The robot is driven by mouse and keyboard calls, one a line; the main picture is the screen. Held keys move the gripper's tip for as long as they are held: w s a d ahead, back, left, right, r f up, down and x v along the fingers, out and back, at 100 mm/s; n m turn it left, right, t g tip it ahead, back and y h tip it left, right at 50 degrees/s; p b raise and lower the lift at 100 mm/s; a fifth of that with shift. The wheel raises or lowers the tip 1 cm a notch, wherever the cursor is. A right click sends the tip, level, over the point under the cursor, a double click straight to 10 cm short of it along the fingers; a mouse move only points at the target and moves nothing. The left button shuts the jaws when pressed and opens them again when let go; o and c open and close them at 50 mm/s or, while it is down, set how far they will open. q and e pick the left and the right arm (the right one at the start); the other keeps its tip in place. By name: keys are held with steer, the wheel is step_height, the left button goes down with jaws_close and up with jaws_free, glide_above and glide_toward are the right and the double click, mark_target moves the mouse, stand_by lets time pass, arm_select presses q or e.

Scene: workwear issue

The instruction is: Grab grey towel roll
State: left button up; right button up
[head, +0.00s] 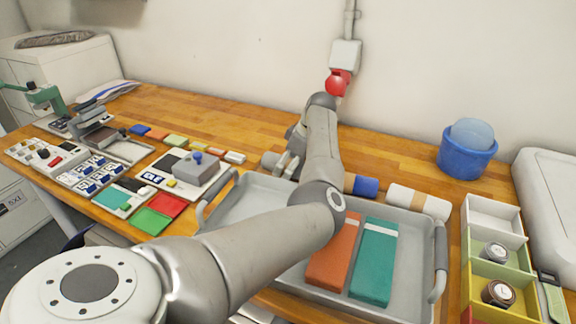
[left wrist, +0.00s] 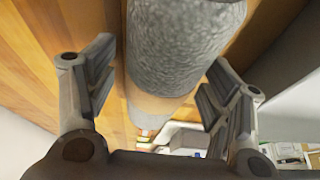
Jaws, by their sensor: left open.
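The grey towel roll (left wrist: 185,45) fills the upper middle of the left wrist view, with a tan band around it. It lies on the wooden table. My left gripper (left wrist: 160,98) is open, one finger on each side of the roll, with nothing clamped. In the head view my left gripper (head: 286,162) is at the back of the table, behind the tray; the grey roll (head: 269,159) shows only in part there, the arm and fingers hiding the rest. My right gripper is not in view.
A blue roll (head: 366,186) and a white roll (head: 418,201) lie to the right along the same row. The grey tray (head: 405,285) in front holds orange (head: 333,255) and teal (head: 373,262) folded items. A red-tipped wall fixture (head: 337,83) stands behind my arm.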

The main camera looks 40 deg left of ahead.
arm_select(q)
steer(key=c, duration=1.2)
